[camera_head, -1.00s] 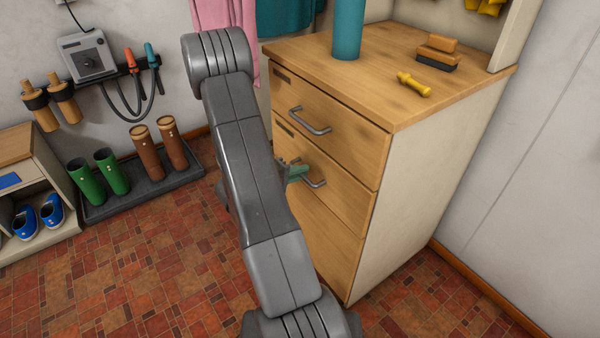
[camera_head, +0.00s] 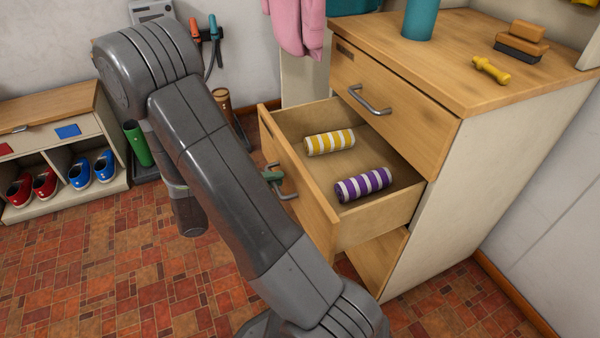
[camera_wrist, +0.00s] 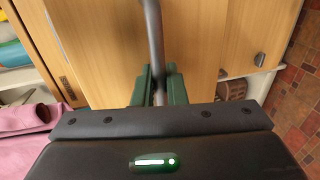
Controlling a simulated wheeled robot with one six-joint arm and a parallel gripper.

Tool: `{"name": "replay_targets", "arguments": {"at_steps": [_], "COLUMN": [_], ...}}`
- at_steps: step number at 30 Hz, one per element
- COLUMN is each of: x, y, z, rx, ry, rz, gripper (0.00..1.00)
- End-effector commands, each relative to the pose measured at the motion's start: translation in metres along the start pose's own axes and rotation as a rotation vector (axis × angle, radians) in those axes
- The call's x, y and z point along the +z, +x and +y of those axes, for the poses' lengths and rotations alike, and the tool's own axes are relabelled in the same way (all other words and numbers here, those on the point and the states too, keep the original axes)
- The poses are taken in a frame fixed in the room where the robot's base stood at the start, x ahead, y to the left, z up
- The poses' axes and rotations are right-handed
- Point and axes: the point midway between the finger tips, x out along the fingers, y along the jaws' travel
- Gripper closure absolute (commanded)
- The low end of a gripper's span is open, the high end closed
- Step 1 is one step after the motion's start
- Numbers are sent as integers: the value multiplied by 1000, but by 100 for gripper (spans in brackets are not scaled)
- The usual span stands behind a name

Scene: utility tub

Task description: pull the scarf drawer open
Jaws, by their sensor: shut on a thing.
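The scarf drawer (camera_head: 300,170) is the middle drawer of the wooden cabinet and stands well out from it. Inside lie a rolled yellow-and-white striped scarf (camera_head: 330,142) and a rolled purple-and-white striped scarf (camera_head: 363,185), apart from each other. My gripper (camera_head: 274,176) is at the drawer's front, mostly hidden behind my arm. In the wrist view its green fingers (camera_wrist: 158,88) are shut on the grey bar handle (camera_wrist: 155,40), one on each side of it.
The closed top drawer (camera_head: 390,105) has its own handle above. On the cabinet top stand a teal cylinder (camera_head: 420,18), a yellow dumbbell-shaped object (camera_head: 491,69) and a brush (camera_head: 522,42). A shoe shelf (camera_head: 60,135) is at left. Tiled floor (camera_head: 90,260) is free in front.

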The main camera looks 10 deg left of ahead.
Motion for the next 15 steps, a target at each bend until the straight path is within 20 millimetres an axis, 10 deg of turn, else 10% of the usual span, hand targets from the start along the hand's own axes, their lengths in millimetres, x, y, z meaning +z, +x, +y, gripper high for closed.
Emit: {"name": "replay_targets", "arguments": {"at_steps": [15], "x": [0], "y": [-88], "z": [-20], "rx": [-1], "ry": [-2], "rz": [-1], "gripper": [100]}}
